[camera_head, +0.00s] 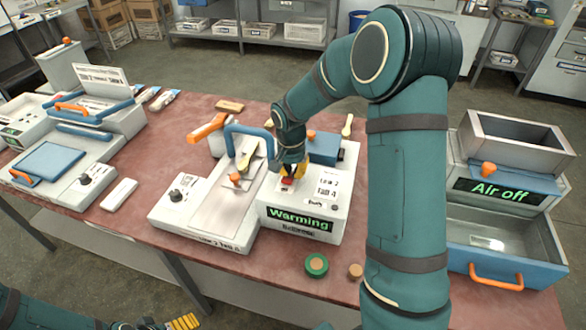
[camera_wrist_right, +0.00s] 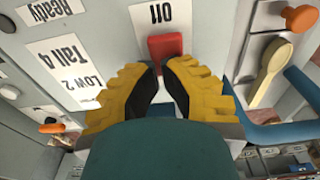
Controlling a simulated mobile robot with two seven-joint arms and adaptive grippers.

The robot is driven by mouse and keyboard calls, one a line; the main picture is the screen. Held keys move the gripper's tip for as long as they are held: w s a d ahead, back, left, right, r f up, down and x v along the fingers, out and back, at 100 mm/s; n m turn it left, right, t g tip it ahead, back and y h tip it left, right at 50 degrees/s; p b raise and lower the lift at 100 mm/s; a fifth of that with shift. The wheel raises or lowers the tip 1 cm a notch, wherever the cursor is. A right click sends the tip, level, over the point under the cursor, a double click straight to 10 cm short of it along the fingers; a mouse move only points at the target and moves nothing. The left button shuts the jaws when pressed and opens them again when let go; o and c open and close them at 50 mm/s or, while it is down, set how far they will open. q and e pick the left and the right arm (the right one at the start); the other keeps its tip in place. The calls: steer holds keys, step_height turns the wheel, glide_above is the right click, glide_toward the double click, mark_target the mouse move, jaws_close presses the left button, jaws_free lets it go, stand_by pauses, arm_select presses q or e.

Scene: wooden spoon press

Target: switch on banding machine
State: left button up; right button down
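The banding machine (camera_head: 300,212) is a white box on the red table, with a green display reading "Warming". On its top is a red switch (camera_head: 288,182), partly hidden by my right gripper (camera_head: 290,174).
A wooden spoon (camera_wrist_right: 270,70) lies on the white press bed beside the machine. An orange-handled lever (camera_head: 207,128) and blue handle stand behind it. A green round piece (camera_head: 316,265) lies in front. The "Air off" unit (camera_head: 500,191) stands right.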

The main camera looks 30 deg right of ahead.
steer(key=shift+s+a+r, duration=0.15)
steer(key=shift+a, duration=0.05)
arm_select(q)
steer(key=shift+r, duration=0.1)
arm_select(e)
steer(key=shift+r+p, duration=0.3)
steer(key=shift+r, duration=0.05)
steer(key=r+p, duration=0.3)
steer(key=shift+w+d+r, duration=0.2)
steer(key=shift+d+r, duration=0.1)
steer(key=shift+r, duration=0.1)
arm_select(q)
steer(key=r, duration=0.1)
steer(key=w+r, duration=0.1)
steer(key=a+r, duration=0.1)
steer(key=r, duration=0.1)
steer(key=shift+w, duration=0.25)
arm_select(e)
step_height(320, 180, up, 9)
steer(key=w+d, duration=0.1)
steer(key=shift+r, duration=0.15)
arm_select(q)
steer(key=shift+s+f, duration=0.1)
arm_select(e)
steer(key=shift+s, duration=0.1)
